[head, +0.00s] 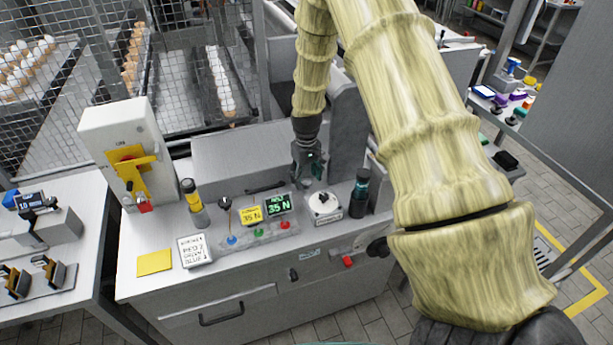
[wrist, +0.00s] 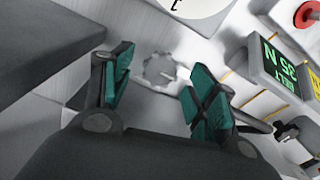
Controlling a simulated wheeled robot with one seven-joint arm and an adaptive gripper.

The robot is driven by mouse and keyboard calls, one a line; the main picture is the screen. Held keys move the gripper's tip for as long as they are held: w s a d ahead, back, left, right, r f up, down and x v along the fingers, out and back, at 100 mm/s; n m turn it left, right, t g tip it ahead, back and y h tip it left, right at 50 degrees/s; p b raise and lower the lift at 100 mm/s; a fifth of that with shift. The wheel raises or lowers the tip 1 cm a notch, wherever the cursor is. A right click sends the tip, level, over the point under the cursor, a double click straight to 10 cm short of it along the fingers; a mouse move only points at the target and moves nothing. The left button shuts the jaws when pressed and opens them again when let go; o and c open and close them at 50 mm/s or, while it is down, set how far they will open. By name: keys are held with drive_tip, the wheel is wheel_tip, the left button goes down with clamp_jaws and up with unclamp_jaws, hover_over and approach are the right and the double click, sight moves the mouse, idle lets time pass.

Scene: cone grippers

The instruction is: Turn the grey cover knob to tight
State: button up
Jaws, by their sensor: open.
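The grey cover knob (wrist: 158,70) shows in the wrist view as a scalloped round knob on a pale grey surface. It lies between and beyond my fingertips, and I see no contact. In the head view I cannot make the knob out near my gripper. My gripper (head: 308,165) is open above the back of the grey bench (head: 240,290), with its fingers pointing down. In the wrist view its teal finger pads (wrist: 160,88) stand apart with nothing held between them. I cannot read any tight mark by the knob.
A yellow-banded post (head: 194,203) is farther left.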

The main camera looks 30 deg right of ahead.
drive_tip(key=shift+f, duration=0.45)
drive_tip(key=shift+c, duration=0.2)
drive_tip(key=c, duration=1)
